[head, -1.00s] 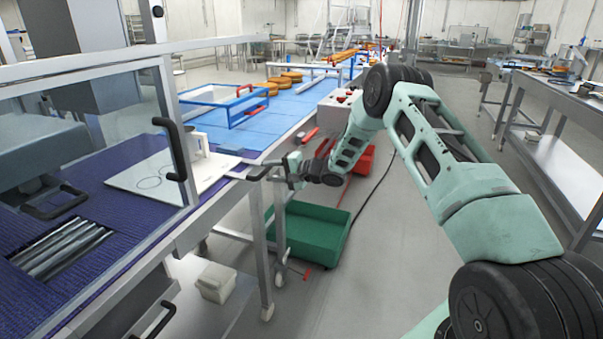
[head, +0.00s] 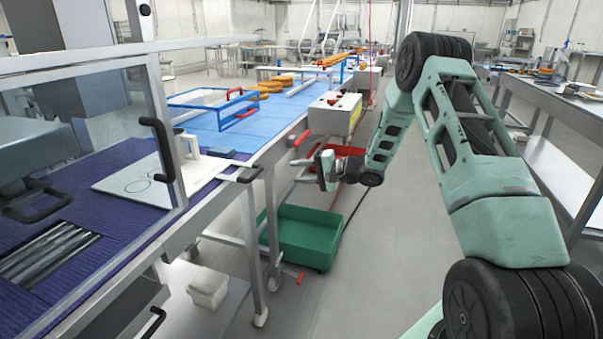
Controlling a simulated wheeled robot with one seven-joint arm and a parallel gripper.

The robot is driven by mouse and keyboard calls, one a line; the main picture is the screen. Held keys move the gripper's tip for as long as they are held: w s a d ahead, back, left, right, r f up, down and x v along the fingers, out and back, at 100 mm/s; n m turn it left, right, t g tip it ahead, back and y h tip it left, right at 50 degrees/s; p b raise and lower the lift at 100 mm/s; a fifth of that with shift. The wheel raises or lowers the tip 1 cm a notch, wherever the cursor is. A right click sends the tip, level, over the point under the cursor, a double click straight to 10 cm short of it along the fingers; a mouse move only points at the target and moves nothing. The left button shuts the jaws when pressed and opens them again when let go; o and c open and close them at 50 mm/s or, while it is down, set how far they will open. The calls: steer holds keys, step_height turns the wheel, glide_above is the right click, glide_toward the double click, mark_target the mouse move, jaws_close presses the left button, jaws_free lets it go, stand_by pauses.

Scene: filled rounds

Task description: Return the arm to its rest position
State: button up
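My arm, pale green with black joints, rises from the lower right of the head view and bends down at the elbow. Its end, my gripper (head: 326,171), hangs over the aisle to the right of the conveyor, above the green crate.
The conveyor's blue belt (head: 225,137) runs along the left, with a white board (head: 130,180) and a blue-framed tray (head: 190,104). A green crate (head: 311,251) and a red crate (head: 350,152) stand beside it. A metal table (head: 560,95) is right.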

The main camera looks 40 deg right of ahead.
stand_by(0.3)
steer(key=w+a+r+n+g+h, duration=0.1)
steer(key=a+r+n+h, duration=0.15)
steer(key=a, duration=0.55)
steer(key=a+r+n+g+h, duration=0.1)
steer(key=a+r+n, duration=0.15)
steer(key=a, duration=0.45)
steer(key=s+a+r+n+g+h, duration=0.2)
steer(key=s+a+n, duration=0.1)
steer(key=s+a, duration=0.55)
steer(key=s+a+n+g+h, duration=0.1)
steer(key=s+a+n+g, duration=0.2)
steer(key=s, duration=0.8)
steer(key=s+a+n+g+h, duration=0.1)
steer(key=s+a+n+g, duration=0.1)
steer(key=s, duration=1)
steer(key=s+a+n+g+h, duration=0.1)
steer(key=s+a+n+g, duration=0.2)
steer(key=s, duration=0.9)
steer(key=shift+a+r+n+g, duration=0.3)
steer(key=shift+a+r+n, duration=0.1)
steer(key=shift+n, duration=0.8)
steer(key=shift+a, duration=0.15)
